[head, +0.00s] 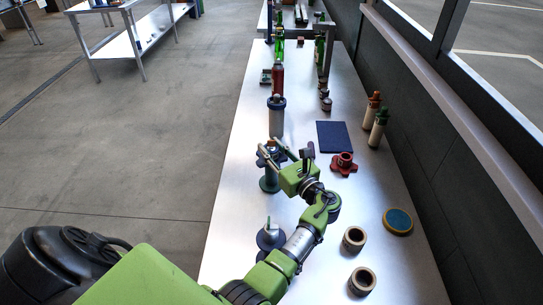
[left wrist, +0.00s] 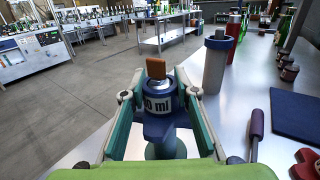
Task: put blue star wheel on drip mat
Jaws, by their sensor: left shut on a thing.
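The blue star wheel (left wrist: 160,127) shows in the left wrist view, with a blue hub marked "0 ml" in the visible part and lobes below. It is at a teal stand (left wrist: 166,149), which also shows in the head view (head: 269,182); whether it rests on the stand is unclear. My left gripper (head: 270,155) has its fingers on both sides of the hub and is shut on it. The dark blue square drip mat (head: 333,136) lies bare on the table, right of the gripper, and shows in the left wrist view (left wrist: 297,115). My right gripper is not in view.
A red star wheel (head: 343,164) sits just in front of the mat. A grey blue-topped canister (head: 277,120) and red bottle (head: 277,77) stand beyond the gripper. Bottles (head: 378,128) line the right edge. Rings (head: 354,239) and a round blue-topped disc (head: 397,221) lie nearer.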

